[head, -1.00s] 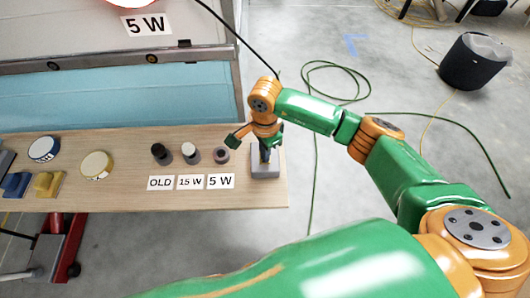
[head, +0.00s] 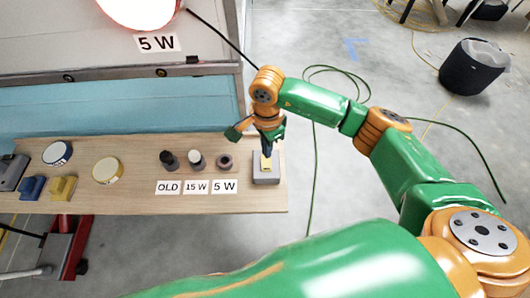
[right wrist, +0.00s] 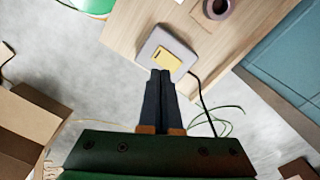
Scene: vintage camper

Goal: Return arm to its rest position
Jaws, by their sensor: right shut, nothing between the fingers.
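My right arm (head: 315,105) reaches over the right end of the wooden board. My left gripper is not in view.
The wooden board (head: 120,200) holds several small cylinders behind the labels OLD, 15 W and 5 W (head: 224,187), plus round pads and blue and yellow blocks at left. Concrete floor lies open at right, with cables and a dark bin (head: 475,66).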

